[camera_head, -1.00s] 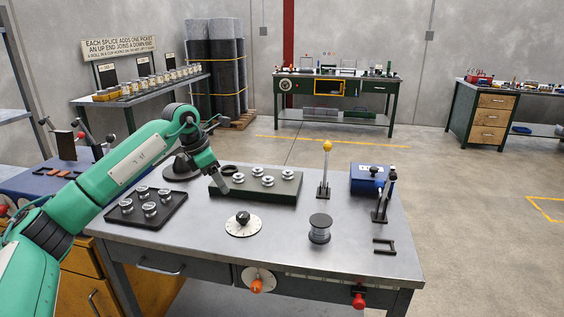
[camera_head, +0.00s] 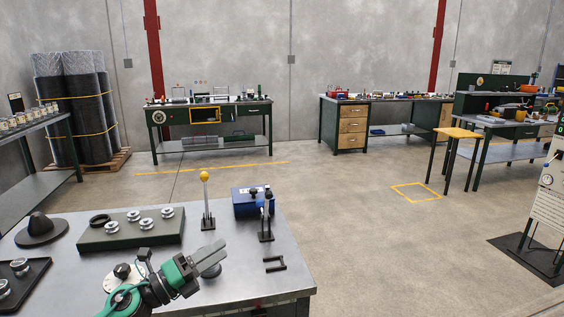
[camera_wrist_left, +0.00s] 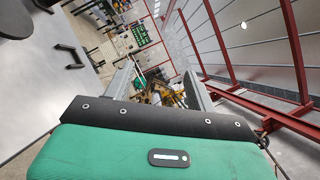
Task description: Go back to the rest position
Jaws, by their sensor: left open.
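My left gripper (camera_head: 206,259) is low in the head view, in front of the workbench (camera_head: 255,285), on a green arm that comes in from the bottom. In the left wrist view its two grey fingers (camera_wrist_left: 160,80) stand apart with nothing between them, pointing out toward the room. My right gripper is not in view.
The bench carries a dark green block with several silver rollers (camera_head: 130,235), a black tray (camera_head: 22,278), a yellow-knobbed lever (camera_head: 206,200), a blue box (camera_head: 250,201) and a black bracket (camera_head: 274,264). Open floor (camera_head: 350,240) lies right of the bench.

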